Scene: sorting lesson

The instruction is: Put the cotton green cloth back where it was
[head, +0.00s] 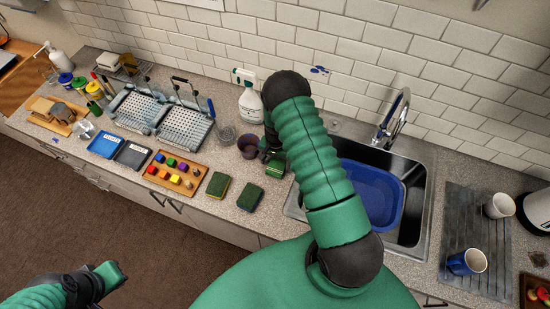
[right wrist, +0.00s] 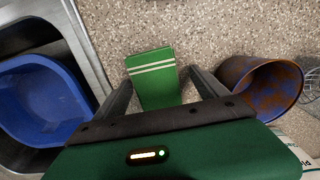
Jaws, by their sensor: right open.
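The green cloth (right wrist: 153,78), folded into a rectangle with two pale stripes, lies on the speckled counter. In the right wrist view it shows between the open fingers of my right gripper (right wrist: 160,76), with its near end hidden by the gripper body. In the head view the cloth (head: 276,170) is a small green patch left of the sink, just below my right gripper (head: 271,155), which my arm partly hides. My left gripper (head: 112,276) is at the lower left, away from the counter; its jaws do not show clearly.
A rusty blue-brown cup (right wrist: 262,85) stands close beside the right finger. The sink with a blue basin (head: 370,193) is to the right. Two green-topped sponges (head: 250,197), a tray of coloured blocks (head: 175,173) and a spray bottle (head: 250,103) are nearby.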

